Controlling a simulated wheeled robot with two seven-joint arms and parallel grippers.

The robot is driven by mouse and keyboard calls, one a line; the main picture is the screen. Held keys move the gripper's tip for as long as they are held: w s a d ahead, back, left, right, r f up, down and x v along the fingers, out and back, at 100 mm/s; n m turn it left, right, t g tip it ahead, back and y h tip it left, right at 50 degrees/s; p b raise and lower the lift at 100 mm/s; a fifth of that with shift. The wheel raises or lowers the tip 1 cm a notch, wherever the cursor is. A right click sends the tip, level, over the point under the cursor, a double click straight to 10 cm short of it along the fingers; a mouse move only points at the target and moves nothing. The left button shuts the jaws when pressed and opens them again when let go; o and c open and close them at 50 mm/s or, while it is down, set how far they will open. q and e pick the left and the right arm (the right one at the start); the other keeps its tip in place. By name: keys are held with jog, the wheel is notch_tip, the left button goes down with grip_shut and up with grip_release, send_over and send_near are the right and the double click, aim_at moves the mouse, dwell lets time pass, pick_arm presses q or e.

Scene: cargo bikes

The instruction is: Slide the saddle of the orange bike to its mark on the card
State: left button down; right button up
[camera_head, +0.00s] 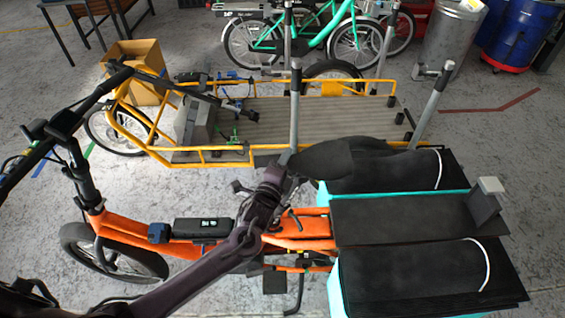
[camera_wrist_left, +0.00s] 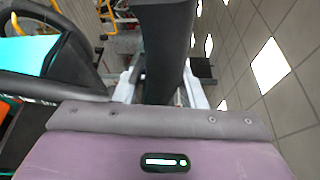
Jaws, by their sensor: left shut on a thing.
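The orange bike (camera_head: 130,231) stands in the foreground of the head view, handlebar at left and rear rack at right. Its dark saddle (camera_head: 340,157) sits above the frame, in front of the rear panniers. My left gripper (camera_head: 289,163) is at the saddle's left end. In the left wrist view, its pale fingers (camera_wrist_left: 163,92) are closed on either side of a long dark part, the saddle (camera_wrist_left: 165,45). The seat post below is mostly hidden by my left arm. I cannot make out the card or its mark. My right gripper is not in view.
A yellow cargo bike (camera_head: 330,118) with a flat deck stands just behind. Grey posts (camera_head: 295,105) rise close to the saddle. Black panniers (camera_head: 410,262) and a rack board (camera_head: 390,217) fill the right. A cardboard box (camera_head: 136,72) stands at back left.

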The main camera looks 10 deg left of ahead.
pick_arm(q)
jog(key=c, duration=1.1)
grip_release()
jog(key=shift+w+r, duration=0.1)
jog(key=shift+r, duration=0.4)
jog(key=shift+o, duration=0.9)
jog(key=shift+d+f, duration=0.1)
jog(key=shift+f, duration=0.1)
jog(key=shift+s+f, duration=0.15)
jog(key=shift+s, duration=0.3)
jog(key=s+b, duration=0.1)
jog(key=s, duration=0.6)
jog(key=shift+a+r+b, duration=0.3)
jog(key=shift+a, duration=0.1)
